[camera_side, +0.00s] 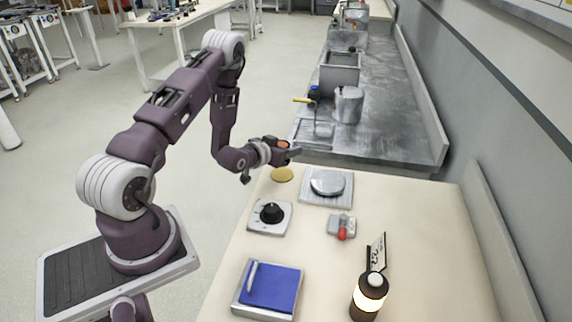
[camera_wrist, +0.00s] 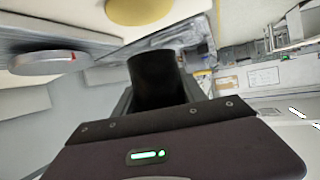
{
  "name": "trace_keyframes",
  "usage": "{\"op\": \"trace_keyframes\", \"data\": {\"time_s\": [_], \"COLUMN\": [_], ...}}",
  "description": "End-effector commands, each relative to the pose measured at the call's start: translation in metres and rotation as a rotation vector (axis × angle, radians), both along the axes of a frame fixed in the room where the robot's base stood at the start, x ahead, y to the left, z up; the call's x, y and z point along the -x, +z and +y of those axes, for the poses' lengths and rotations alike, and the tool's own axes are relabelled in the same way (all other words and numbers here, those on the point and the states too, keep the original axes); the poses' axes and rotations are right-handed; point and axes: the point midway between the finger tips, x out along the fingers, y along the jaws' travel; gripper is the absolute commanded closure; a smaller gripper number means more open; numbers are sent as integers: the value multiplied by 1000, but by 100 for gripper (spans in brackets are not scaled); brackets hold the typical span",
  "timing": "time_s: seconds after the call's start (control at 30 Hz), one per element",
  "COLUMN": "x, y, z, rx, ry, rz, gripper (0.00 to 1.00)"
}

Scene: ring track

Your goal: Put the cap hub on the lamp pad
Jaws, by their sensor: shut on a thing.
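My gripper (camera_side: 290,151) is held out sideways above the far edge of the cream table. In the wrist view a dark, plain cylinder (camera_wrist: 155,80) stands out from between the jaws, and they are shut on it. It looks like the cap hub, but no marking confirms this. In the side view it cannot be made out clearly at the jaws. A flat yellow disc (camera_side: 282,174) lies on the table below my gripper. It also shows at the top of the wrist view (camera_wrist: 139,10). I cannot tell for sure which round piece is the lamp pad.
A silver disc on a ribbed plate (camera_side: 313,201) lies right of the yellow disc. Nearer are a black dial (camera_side: 270,213), a red-button switch (camera_side: 342,228), a blue-topped box (camera_side: 268,286), and a glowing lamp (camera_side: 369,297) beside a small sign (camera_side: 377,254). A metal counter (camera_side: 390,125) stands behind.

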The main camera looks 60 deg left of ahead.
Motion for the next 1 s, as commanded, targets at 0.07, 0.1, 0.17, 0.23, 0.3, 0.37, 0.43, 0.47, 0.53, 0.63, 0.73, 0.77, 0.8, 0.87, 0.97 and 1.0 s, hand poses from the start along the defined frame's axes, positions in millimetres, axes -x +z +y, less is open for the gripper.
{"op": "trace_keyframes", "data": {"time_s": [0.07, 0.1, 0.17, 0.23, 0.3, 0.37, 0.43, 0.47, 0.53, 0.63, 0.73, 0.77, 0.8, 0.87, 0.97, 1.0], "x": [0, 0, 0, 0, -1, -1, -1, -1, -1, -1, -1, -1, -1, -1, -1, -1], "y": [-16, -25, -36, -45, -47, -46, -46, -46, -47, -50, -49, -49, -49, -49, -49, -49], "z": [0, -1, 0, 0, 0, 0, 0, 0, 0, 0, 0, 0, 0, 0, 0, 0], "rx": [1, 2, 1, 0, -1, -2, -2, -2, -2, -1, -1, -1, -1, -1, -1, -1], "ry": [-1, -1, -1, 0, 0, 0, 0, 0, 0, 0, 0, 0, 0, 0, 0, 0], "rz": [1, 0, 1, 0, -3, -2, -2, -2, -1, -1, -1, -1, -1, -1, -1, -1], "gripper": [100, 100, 100, 100, 100, 100, 100, 100, 100, 48, 30, 30, 30, 30, 30, 30]}}
